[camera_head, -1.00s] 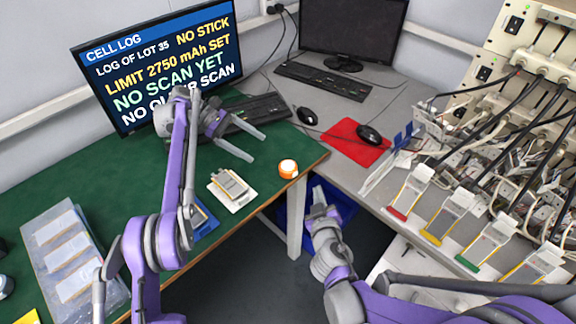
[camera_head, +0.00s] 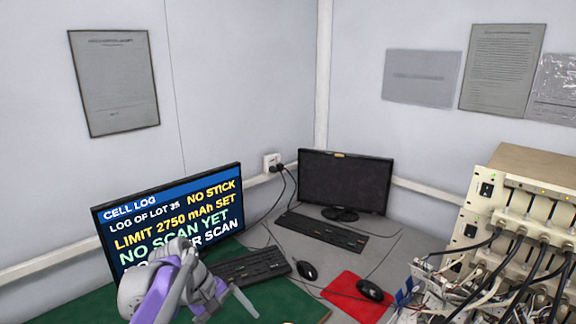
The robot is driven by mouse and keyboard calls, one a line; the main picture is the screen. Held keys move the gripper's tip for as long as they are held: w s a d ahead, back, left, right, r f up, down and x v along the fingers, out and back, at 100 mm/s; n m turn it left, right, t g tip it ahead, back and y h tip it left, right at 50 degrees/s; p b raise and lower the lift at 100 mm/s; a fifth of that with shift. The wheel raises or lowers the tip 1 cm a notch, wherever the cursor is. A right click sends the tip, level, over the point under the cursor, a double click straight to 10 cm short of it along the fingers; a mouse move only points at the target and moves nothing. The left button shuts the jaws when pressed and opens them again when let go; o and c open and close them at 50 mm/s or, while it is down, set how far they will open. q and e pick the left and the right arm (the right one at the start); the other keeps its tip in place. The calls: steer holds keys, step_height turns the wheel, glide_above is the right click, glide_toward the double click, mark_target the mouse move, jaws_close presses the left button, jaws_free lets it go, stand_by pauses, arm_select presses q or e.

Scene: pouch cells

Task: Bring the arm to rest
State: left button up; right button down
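My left arm comes up at the bottom left, in front of the lit screen. Its gripper (camera_head: 232,309) is over the green bench at the bottom edge. One finger shows whole, held apart from the gripper's other side; the other finger is largely cut off by the picture edge. I see nothing between them. My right gripper and arm are out of view.
The lit cell log monitor (camera_head: 150,222) and a keyboard (camera_head: 247,267) are close to my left gripper. A dark monitor (camera_head: 345,182), second keyboard (camera_head: 322,232), red mat (camera_head: 345,303) and mice stand on the grey desk. A cabled rack (camera_head: 510,215) is at right.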

arm_select(q)
steer(key=s+a+f+m+t+y+p, duration=0.2)
steer(key=s+a+m, duration=0.1)
steer(key=s, duration=0.8)
steer(key=s+a+f+m+t+y+p, duration=0.2)
steer(key=s+m, duration=0.3)
steer(key=s, duration=0.6)
steer(key=shift+a+f+m+t+y+p, duration=0.4)
steer(key=shift+a+t+y+p, duration=0.25)
steer(key=shift+y, duration=0.15)
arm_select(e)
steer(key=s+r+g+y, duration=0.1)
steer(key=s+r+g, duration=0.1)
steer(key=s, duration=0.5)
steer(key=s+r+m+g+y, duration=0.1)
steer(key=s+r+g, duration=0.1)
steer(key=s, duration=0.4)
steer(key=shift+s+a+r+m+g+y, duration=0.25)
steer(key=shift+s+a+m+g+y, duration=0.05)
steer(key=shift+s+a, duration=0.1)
